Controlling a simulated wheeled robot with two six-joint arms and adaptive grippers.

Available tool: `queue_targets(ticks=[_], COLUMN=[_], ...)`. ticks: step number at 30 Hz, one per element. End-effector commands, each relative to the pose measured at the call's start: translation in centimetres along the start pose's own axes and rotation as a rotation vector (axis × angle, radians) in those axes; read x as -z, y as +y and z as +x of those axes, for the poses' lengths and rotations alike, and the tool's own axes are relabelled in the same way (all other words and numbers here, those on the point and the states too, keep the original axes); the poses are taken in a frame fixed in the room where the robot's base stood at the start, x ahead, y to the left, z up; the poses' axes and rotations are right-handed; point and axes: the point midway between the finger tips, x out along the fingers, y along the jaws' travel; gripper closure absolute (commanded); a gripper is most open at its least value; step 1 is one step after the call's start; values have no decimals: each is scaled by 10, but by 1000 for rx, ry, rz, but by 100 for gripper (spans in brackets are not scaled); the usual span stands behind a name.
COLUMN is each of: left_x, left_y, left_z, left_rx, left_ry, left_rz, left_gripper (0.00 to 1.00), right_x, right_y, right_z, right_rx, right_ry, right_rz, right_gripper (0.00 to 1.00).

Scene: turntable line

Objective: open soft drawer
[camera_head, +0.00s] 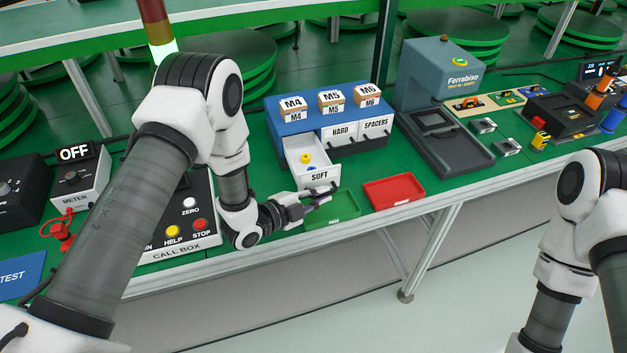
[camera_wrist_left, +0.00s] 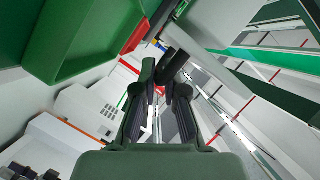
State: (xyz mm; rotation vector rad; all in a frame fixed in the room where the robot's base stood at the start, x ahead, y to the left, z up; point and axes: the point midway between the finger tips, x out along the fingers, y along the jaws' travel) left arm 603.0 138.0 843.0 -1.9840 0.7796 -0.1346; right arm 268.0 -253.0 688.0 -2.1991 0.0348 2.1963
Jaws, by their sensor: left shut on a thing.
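The white soft drawer (camera_head: 318,175), labelled SOFT, stands pulled out of the blue cabinet (camera_head: 290,122). A yellow piece (camera_head: 305,158) and a blue piece lie inside it. My left gripper (camera_head: 325,196) is at the lower front of this drawer, shut on its dark handle, which the fingers mostly hide. In the left wrist view, the fingertips (camera_wrist_left: 165,75) close together on a dark bar. My right arm shows at the right edge of the head view, but its gripper is out of view.
The HARD drawer (camera_head: 341,132) and SPACERS drawer (camera_head: 376,126) are shut. A green tray (camera_head: 335,210) lies close by the left gripper, with a red tray (camera_head: 394,192) to its right. The call box (camera_head: 180,240) stands left of my left forearm.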

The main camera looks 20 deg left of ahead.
Motion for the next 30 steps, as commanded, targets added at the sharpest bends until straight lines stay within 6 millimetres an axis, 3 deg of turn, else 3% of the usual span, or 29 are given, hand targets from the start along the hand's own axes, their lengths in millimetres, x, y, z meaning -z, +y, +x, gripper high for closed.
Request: queue_targets(ticks=[7,8,9,20,23,30], left_x=[-1,-1,-1,-1,-2,-3], left_y=[2,2,2,0,0,0], left_z=[0,0,0,-6,-21,-82], left_rx=[-2,-2,-2,-1,1,2], left_ry=[-4,-4,-4,-3,-6,-9], left_rz=[-3,-3,-3,-1,-4,-9], left_gripper=[100,86,79,79,79,79], right_x=[0,0,0,0,0,0], right_y=[0,0,0,0,0,0], right_z=[0,1,1,0,0,0], right_rx=[0,0,0,0,0,0], right_ry=[0,0,0,0,0,0], right_rz=[0,0,0,0,0,0], right_gripper=[60,60,60,60,60,60])
